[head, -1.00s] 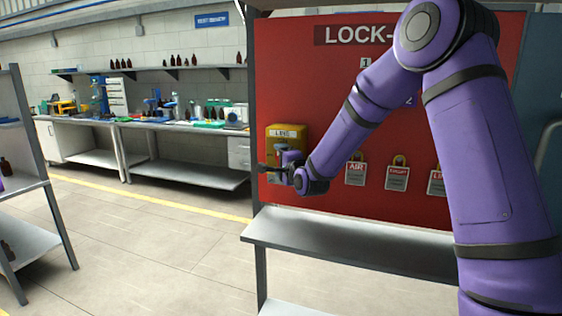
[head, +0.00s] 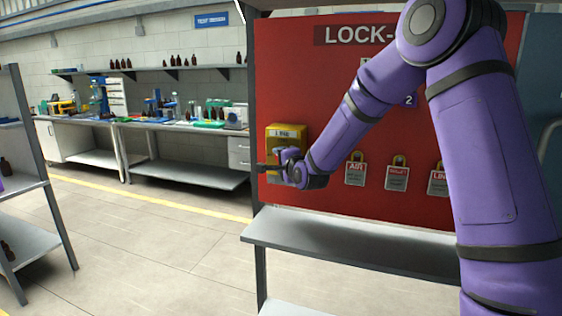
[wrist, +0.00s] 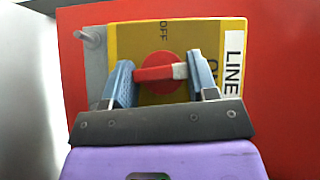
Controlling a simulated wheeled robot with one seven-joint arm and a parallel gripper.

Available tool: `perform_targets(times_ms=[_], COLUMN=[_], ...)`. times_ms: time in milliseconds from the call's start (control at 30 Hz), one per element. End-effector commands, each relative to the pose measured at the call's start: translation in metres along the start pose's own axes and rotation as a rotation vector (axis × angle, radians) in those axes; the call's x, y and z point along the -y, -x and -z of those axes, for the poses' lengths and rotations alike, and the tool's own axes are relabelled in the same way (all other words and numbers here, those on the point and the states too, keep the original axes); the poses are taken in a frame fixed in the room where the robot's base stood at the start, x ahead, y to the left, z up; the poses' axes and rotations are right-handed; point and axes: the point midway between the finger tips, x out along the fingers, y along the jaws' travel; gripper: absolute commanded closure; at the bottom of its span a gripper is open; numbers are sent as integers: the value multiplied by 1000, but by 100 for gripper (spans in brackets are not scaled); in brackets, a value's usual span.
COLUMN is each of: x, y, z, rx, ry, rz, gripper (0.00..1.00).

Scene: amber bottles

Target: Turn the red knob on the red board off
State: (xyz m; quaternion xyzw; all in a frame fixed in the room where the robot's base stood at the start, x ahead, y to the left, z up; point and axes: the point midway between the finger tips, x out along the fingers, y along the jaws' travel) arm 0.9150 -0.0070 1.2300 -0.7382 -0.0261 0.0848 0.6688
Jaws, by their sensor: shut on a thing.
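The red board (head: 330,95) stands in front of me with a yellow switch plate (head: 287,131) at its left, labelled LINE. In the wrist view the red knob (wrist: 158,80) sits on the yellow plate (wrist: 200,32), with OFF printed above it and ON to its right, partly hidden. The knob's bar lies level in that view, its pale end towards ON. My gripper (wrist: 160,72) is shut on the knob, one blue-grey finger at each end of the bar. In the head view my gripper (head: 277,167) is at the plate's lower part, and the knob is hidden.
Several tagged padlocks, such as the AIR tag (head: 355,173), hang on the board to the right. A grey shelf (head: 340,240) runs below the board. A shelf rack (head: 35,190) stands at the left, a lab bench (head: 185,126) behind. The floor between is clear.

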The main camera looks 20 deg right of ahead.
Motion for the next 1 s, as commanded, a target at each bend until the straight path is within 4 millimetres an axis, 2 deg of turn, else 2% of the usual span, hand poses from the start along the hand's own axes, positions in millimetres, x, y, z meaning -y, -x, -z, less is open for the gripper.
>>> perform_targets(times_ms=[400,1000], x=[3,3], y=[0,0], z=[-2,-3], rx=[3,4], ry=[248,427], rz=[-248,-426], gripper=[70,70])
